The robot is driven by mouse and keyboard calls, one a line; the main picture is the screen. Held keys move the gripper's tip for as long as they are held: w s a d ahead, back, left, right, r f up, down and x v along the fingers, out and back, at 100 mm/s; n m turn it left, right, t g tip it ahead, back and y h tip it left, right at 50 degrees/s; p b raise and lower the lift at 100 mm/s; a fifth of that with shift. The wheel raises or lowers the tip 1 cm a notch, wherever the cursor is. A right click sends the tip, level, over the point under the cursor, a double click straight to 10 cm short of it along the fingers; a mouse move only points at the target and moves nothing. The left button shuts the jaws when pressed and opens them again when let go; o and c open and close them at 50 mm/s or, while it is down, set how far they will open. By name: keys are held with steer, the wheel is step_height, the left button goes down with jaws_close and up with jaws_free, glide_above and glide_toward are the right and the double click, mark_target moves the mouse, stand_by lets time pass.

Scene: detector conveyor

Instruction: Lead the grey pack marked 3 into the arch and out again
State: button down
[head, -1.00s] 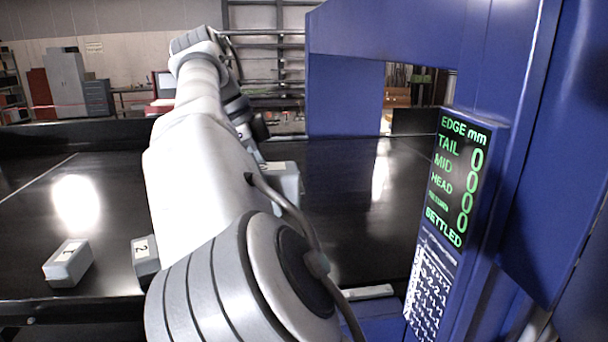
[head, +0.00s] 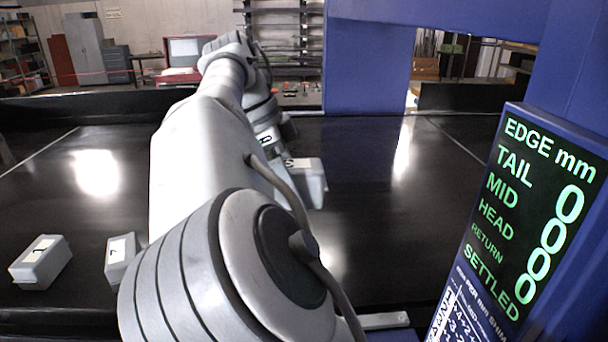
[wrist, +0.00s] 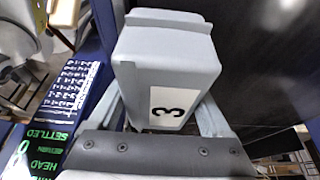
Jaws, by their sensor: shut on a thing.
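The grey pack marked 3 (wrist: 165,62) fills the middle of the wrist view, with its white label and black 3 facing the camera. My gripper (wrist: 168,120) is shut on it, one finger along each side. In the head view the pack (head: 308,180) shows just right of my arm, partly hidden by it, over the black belt (head: 370,220). I cannot tell whether it touches the belt. The blue arch (head: 366,65) stands to the right of the pack, its opening over the belt. The pack is outside the arch, to its left.
Two other grey packs, one marked 1 (head: 40,262) and one beside it (head: 121,255), sit at the belt's front left. A display (head: 535,215) on the arch's near post reads zeros for TAIL, MID, HEAD and RETURN. The belt between pack and arch is clear.

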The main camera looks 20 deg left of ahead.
steer(key=shift+w+d+f, duration=0.15)
steer(key=shift+w+f, duration=0.15)
steer(key=shift+w, duration=0.2)
steer(key=w+d, duration=0.5)
steer(key=d, duration=0.7)
steer(key=w+d, duration=0.5)
steer(key=d, duration=0.7)
steer(key=w+d, duration=0.5)
steer(key=d, duration=0.8)
steer(key=s+a, duration=0.5)
steer(key=a, duration=0.7)
steer(key=s+a, duration=0.5)
steer(key=a, duration=0.7)
steer(key=s+a, duration=0.5)
steer(key=a, duration=0.8)
steer(key=shift+s+a, duration=0.1)
